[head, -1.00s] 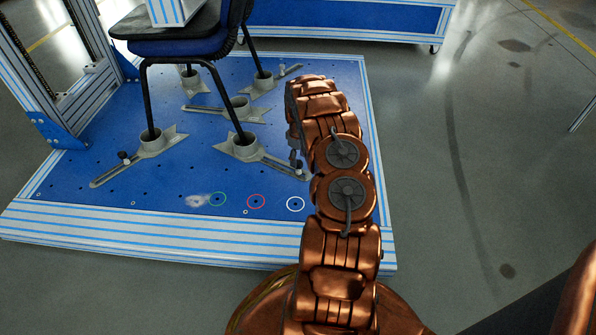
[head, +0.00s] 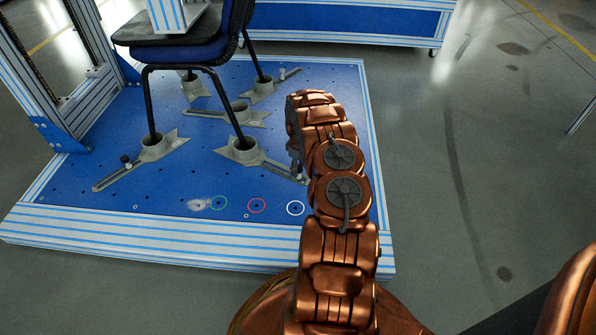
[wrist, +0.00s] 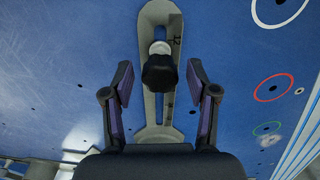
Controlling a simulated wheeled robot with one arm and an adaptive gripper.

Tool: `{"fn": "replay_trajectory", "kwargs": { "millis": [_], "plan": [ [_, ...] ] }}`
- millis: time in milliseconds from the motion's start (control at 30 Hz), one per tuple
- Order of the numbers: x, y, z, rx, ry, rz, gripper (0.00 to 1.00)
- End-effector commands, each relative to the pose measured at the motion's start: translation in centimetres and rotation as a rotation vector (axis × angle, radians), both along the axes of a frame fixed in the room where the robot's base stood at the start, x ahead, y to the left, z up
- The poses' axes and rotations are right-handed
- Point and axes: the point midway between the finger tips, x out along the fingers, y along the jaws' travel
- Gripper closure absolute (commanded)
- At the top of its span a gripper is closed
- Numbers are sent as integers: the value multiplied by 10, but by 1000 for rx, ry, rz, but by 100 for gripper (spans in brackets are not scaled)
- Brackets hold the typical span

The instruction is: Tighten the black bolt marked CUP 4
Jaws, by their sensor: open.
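A black bolt head (wrist: 158,73) stands in the slot of a grey bracket (wrist: 158,18) in the wrist view, with a pale collar beside it. I cannot read a CUP 4 mark on it; only small figures show on the bracket. My gripper (wrist: 159,68) is open, one finger on each side of the bolt head, with a gap on both sides. In the head view my gripper (head: 296,158) is mostly hidden by my arm, at the slotted end of the front right bracket (head: 268,160). The bolt is not clear there.
The brackets' cups hold the black legs of a chair (head: 185,50) on a blue plate (head: 165,195). Another black bolt (head: 126,160) stands on the front left bracket. Green (head: 219,203), red (head: 257,206) and white (head: 295,208) rings mark the plate's front. A frame post (head: 50,90) rises at left.

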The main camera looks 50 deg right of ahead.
Motion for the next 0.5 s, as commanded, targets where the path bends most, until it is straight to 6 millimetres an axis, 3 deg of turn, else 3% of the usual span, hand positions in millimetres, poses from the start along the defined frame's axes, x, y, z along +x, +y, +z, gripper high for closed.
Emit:
{"fn": "replay_trajectory", "kwargs": {
  "millis": [500],
  "plan": [
    [0,0,1,1,-1,219,42]
  ]
}}
